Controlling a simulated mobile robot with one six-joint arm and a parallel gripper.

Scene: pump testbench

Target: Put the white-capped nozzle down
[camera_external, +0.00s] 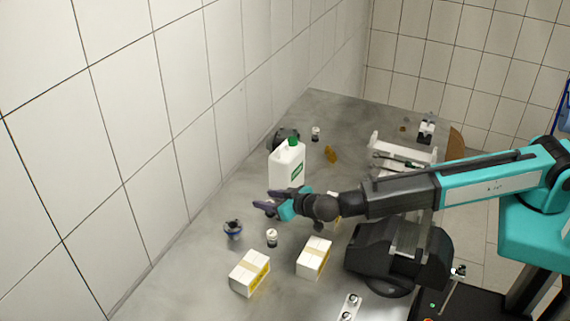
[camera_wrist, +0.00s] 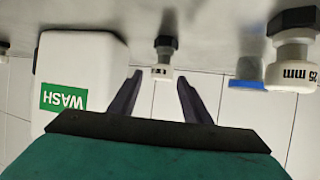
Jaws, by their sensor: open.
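My gripper (camera_external: 268,202) is open above the table, its dark fingers pointing at the wall. In the wrist view, which is upside down, the open fingers (camera_wrist: 160,98) have a small nozzle with a black body and white cap (camera_wrist: 163,55) in the gap between them, standing on the table. Contact with the fingers is not visible. It is largely hidden by my gripper in the external view. A larger white-capped nozzle marked 25 mm (camera_wrist: 291,50) stands to the right; it appears to be the one below my gripper in the external view (camera_external: 272,238).
A white wash bottle (camera_external: 287,165) with a green cap stands close beside my gripper. A blue-ringed part (camera_external: 233,230) stands near the wall. Yellow-and-white boxes (camera_external: 249,273) (camera_external: 314,257) lie in front. Another small nozzle (camera_external: 315,133) stands farther back.

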